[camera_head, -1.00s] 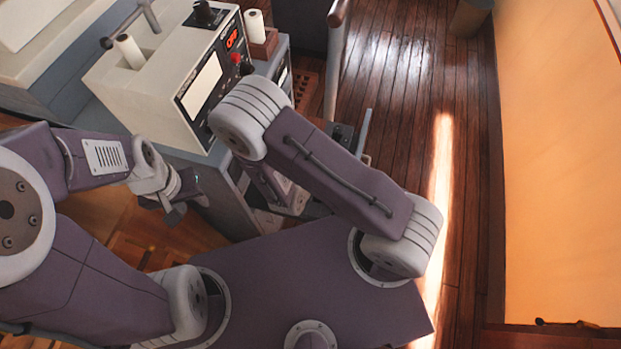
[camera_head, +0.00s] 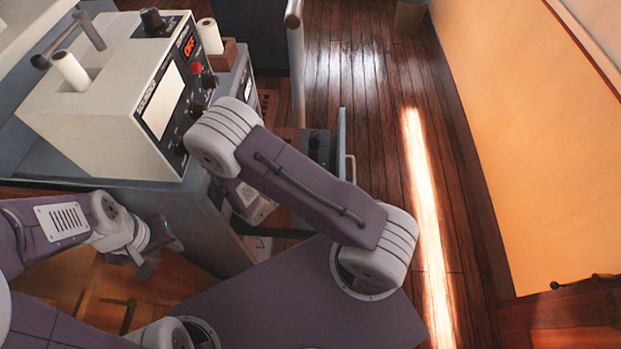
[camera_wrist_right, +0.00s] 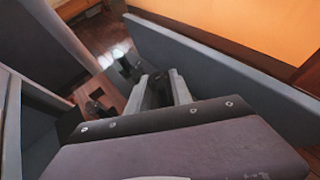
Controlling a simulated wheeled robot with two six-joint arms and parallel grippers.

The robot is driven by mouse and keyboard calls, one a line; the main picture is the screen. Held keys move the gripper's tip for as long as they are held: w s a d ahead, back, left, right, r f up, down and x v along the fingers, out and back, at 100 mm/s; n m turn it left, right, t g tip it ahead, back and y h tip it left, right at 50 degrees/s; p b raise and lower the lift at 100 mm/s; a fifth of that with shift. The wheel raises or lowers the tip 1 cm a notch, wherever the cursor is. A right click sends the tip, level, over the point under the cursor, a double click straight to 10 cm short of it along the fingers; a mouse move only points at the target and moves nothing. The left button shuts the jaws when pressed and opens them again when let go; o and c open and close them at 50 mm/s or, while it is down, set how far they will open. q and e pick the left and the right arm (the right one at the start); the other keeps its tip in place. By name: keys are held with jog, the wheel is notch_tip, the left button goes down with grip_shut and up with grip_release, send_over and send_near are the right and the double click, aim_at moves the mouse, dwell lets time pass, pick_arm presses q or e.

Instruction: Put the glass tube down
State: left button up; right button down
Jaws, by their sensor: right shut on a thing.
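My right gripper (camera_wrist_right: 160,84) is low in its wrist view, between grey panels, with its two pale fingers close together. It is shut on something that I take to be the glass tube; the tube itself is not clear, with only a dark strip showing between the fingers. In the head view my right arm hides this gripper. My left gripper (camera_head: 160,257) is at the lower left, in front of the grey cabinet, its fingers apart and nothing seen between them.
A cream device (camera_head: 110,105) with a red OFF display stands on the grey cabinet (camera_head: 190,215). White rolls (camera_head: 70,71) stand on and behind it. An open drawer (camera_head: 342,135) juts out beyond my right arm. The wooden floor (camera_head: 380,80) to the right is clear, beside an orange panel (camera_head: 530,130).

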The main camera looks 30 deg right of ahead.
notch_tip(320, 180, down, 3)
jog(key=shift+s+f+b, duration=0.1)
jog(key=shift+f+b, duration=0.05)
jog(key=shift+b, duration=0.15)
jog(key=shift+f, duration=0.3)
jog(key=shift+f, duration=0.2)
jog(key=c, duration=1.4)
grip_release()
jog(key=shift+c, duration=0.2)
